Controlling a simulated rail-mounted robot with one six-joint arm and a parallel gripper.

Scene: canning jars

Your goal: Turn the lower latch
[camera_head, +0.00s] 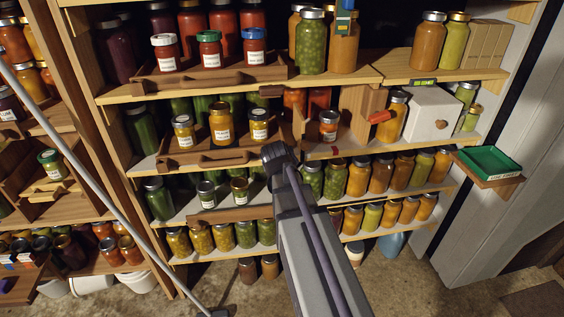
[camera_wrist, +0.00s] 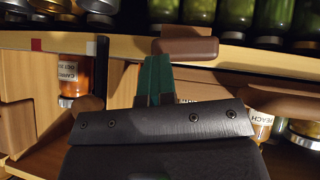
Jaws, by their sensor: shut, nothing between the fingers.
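The lower latch is a brown wooden block (camera_wrist: 190,47) lying lengthwise along the middle shelf's front edge in the wrist view, which is upside down. My gripper (camera_wrist: 155,78) has its green fingers together and empty. Their tips are by the latch's left end in that view; I cannot tell whether they touch it. In the head view my gripper (camera_head: 276,153) is in front of the middle shelf edge and hides the lower latch. A similar upper latch (camera_head: 270,91) lies along the shelf edge above.
A wooden tray of labelled jars (camera_head: 210,158) is left of my gripper. Filled jars (camera_head: 246,233) crowd the shelves below. Free space lies in front of the shelves.

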